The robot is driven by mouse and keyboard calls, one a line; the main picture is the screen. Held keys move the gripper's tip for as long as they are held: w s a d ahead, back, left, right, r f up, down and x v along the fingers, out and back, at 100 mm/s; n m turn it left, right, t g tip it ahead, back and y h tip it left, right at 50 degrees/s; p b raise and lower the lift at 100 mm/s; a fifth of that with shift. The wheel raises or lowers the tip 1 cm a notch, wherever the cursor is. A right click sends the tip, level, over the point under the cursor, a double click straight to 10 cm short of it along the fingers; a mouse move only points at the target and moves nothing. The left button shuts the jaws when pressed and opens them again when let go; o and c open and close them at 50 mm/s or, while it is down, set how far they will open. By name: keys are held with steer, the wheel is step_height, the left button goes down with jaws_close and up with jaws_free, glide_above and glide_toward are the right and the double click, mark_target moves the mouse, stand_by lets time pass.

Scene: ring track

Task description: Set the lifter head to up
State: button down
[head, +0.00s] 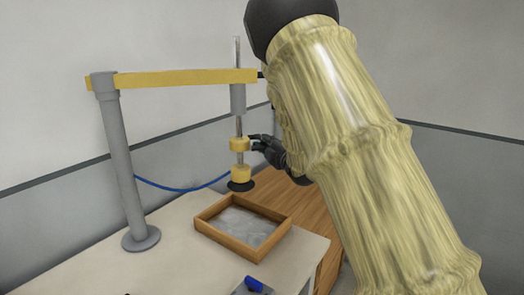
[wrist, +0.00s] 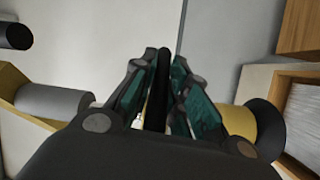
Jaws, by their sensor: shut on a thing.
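The lifter has a grey post (head: 124,165), a yellow boom (head: 170,79) and a grey sleeve (head: 238,98) with a thin upright rod. The lifter head (head: 241,173) hangs on this rod, with yellow collars and a black cup (head: 241,186) at the bottom. A stretch of bare rod shows between sleeve and upper collar. My gripper (head: 252,141) reaches the upper collar from the right and is shut on the head. In the wrist view, the fingers (wrist: 163,90) close on a dark bar; the lower collar (wrist: 240,121) and cup (wrist: 265,125) show to the right.
A wooden tray (head: 205,226) with a pale sheet inside stands on the light table (head: 180,255) below the cup. A blue item (head: 254,284) lies at the front edge. A blue cable (head: 170,187) hangs behind. A wooden surface (head: 305,215) stands right of the table.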

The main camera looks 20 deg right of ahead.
stand_by(0.3)
steer(key=c, duration=1.4)
jaws_free()
steer(key=shift+s, duration=0.15)
steer(key=s, duration=0.3)
steer(key=s+d, duration=0.1)
steer(key=s, duration=0.3)
steer(key=s+d, duration=0.1)
steer(key=s, duration=0.3)
steer(key=shift+s+f, duration=0.25)
steer(key=shift+f, duration=0.15)
